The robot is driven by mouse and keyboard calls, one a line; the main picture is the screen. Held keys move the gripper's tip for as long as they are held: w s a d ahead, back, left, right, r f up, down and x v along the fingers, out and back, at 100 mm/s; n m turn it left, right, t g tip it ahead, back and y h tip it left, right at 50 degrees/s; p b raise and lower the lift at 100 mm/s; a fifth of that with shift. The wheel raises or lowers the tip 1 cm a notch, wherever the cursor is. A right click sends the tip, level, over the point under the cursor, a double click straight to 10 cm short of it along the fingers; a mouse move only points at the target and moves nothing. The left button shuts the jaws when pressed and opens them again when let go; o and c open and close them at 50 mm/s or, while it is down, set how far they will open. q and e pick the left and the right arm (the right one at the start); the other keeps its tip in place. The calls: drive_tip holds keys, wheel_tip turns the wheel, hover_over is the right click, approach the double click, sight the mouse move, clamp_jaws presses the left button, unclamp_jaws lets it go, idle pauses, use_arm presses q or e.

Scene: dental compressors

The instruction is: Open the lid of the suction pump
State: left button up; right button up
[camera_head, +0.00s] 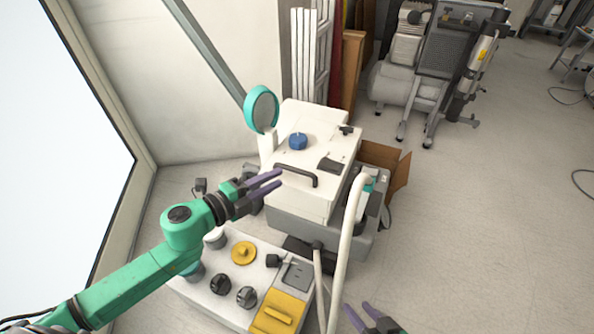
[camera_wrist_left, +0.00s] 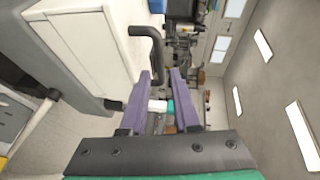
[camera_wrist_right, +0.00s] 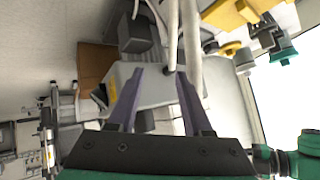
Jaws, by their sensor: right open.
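The suction pump is a cream box on a grey base; its lid (camera_head: 318,150) looks closed and carries a dark handle (camera_head: 296,174) and a blue knob (camera_head: 298,141). My left gripper (camera_head: 276,181) is open and empty, just left of the handle in the head view. My right gripper (camera_head: 361,314) is low at the bottom of the head view, open and empty. In the right wrist view its fingers (camera_wrist_right: 155,90) point toward the grey base and white hoses.
A white panel (camera_head: 220,285) with yellow and dark knobs stands in front of the pump. White hoses (camera_head: 347,240) rise at its right front. A cardboard box (camera_head: 397,170) is behind right. A compressor (camera_head: 430,70) stands further back.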

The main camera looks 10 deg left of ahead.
sight(293, 170)
use_arm(q)
drive_tip(key=x, duration=0.7)
drive_tip(key=shift+w+d, duration=0.2)
drive_tip(key=shift+w, duration=0.05)
clamp_jaws()
idle(1.0)
